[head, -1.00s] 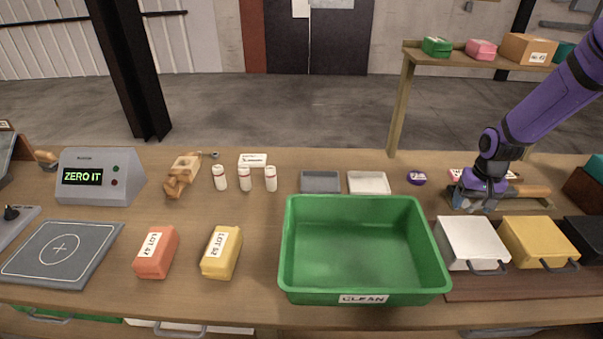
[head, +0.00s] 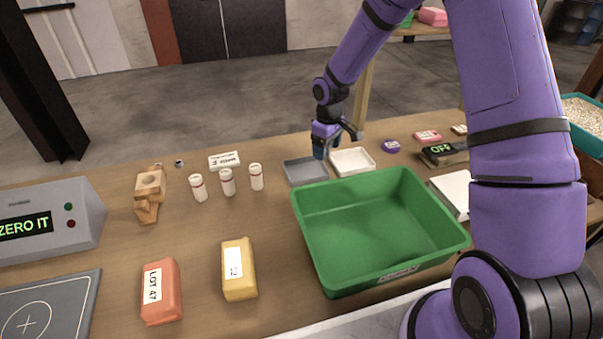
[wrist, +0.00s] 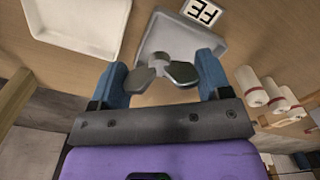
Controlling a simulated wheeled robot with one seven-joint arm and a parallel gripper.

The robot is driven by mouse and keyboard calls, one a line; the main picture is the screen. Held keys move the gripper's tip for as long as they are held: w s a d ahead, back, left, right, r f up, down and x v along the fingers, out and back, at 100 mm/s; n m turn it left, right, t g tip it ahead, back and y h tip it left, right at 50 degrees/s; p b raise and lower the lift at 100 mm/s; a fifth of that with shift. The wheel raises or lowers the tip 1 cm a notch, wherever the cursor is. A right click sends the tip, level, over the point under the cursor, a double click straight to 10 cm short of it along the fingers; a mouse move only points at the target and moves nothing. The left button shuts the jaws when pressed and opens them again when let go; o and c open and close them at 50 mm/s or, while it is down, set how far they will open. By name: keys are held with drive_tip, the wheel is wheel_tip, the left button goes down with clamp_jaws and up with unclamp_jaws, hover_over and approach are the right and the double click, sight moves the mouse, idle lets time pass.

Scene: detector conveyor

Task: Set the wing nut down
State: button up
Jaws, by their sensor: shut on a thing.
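The wing nut (wrist: 163,66) is a grey metal piece with two flat wings, seen in the wrist view between the blue fingers of my gripper (wrist: 162,72). My gripper is shut on it. In the wrist view it shows in front of the grey tray (wrist: 182,38), and a white tray (wrist: 80,22) is to the left. In the head view my gripper (head: 326,152) is at the back edges of the grey tray (head: 306,171) and white tray (head: 352,162), near the gap between them. The nut itself cannot be made out there.
A large green bin (head: 320,232) stands in front of the trays. Several white bottles (head: 228,182) stand to the left, with a white label card (head: 224,161) behind. A purple round item (head: 390,146) lies to the right. Table around the orange and yellow blocks (head: 238,270) is clear.

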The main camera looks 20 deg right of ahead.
sight(306, 173)
drive_tip(key=w+a+n, duration=0.4)
drive_tip(key=a+n, duration=0.1)
drive_tip(key=n, duration=0.6)
drive_tip(key=f, duration=0.8)
drive_tip(key=shift+s+a+f, duration=0.1)
drive_tip(key=shift+s+f, duration=0.1)
drive_tip(key=shift+f, duration=0.2)
drive_tip(key=shift+f, duration=0.2)
drive_tip(key=o, duration=0.6)
drive_tip(key=shift+o, duration=0.2)
wheel_tip(306, 173, up, 13)
drive_tip(key=shift+f, duration=0.2)
